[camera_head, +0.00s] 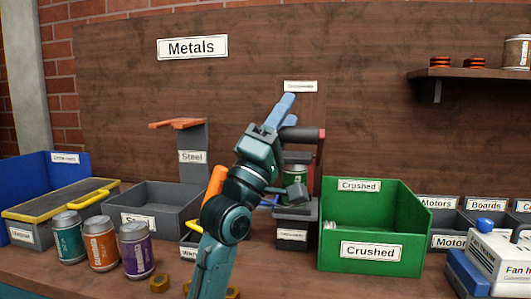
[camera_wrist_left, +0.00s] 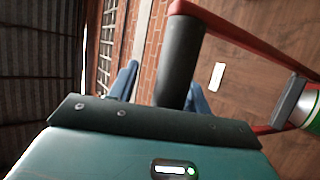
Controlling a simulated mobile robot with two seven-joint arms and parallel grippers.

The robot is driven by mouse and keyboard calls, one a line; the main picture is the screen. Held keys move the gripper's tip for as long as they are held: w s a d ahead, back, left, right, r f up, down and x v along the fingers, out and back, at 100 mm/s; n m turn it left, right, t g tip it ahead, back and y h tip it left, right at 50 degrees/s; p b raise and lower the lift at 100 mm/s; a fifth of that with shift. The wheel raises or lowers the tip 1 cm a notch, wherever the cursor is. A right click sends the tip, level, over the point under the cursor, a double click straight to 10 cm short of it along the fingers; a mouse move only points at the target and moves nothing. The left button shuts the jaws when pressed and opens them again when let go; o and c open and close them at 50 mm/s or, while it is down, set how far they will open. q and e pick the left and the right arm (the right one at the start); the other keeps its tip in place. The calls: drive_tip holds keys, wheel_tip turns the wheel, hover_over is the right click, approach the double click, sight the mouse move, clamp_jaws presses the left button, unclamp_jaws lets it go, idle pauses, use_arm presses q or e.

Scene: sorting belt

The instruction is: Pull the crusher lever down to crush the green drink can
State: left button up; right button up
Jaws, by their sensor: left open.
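My left gripper (camera_head: 288,104) is open, with its blue fingers pointing up at the crusher. The crusher lever has a dark cylindrical grip (camera_head: 303,134) on a red arm (camera_head: 321,136), and it is raised above the can. In the left wrist view, the dark grip (camera_wrist_left: 181,55) shows between the two spread fingers of the gripper (camera_wrist_left: 163,82); I cannot tell whether they touch it. The green drink can (camera_head: 297,168) stands upright in the crusher (camera_head: 294,213), partly hidden by my arm. Its edge also shows in the left wrist view (camera_wrist_left: 308,108). My right gripper is not in view.
A green bin labelled Crushed (camera_head: 373,203) stands right of the crusher. Several cans, including a purple can (camera_head: 136,250), stand at the front left. A grey steel bin (camera_head: 153,206) is behind them. A white and blue box (camera_head: 497,258) is at the front right.

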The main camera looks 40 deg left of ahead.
use_arm(q)
drive_tip(key=b+v, duration=0.1)
drive_tip(key=v, duration=1)
drive_tip(key=shift+b, duration=0.4)
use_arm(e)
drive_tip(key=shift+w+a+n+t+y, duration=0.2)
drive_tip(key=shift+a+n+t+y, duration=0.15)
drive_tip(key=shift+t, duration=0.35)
use_arm(q)
drive_tip(key=shift+s, duration=0.1)
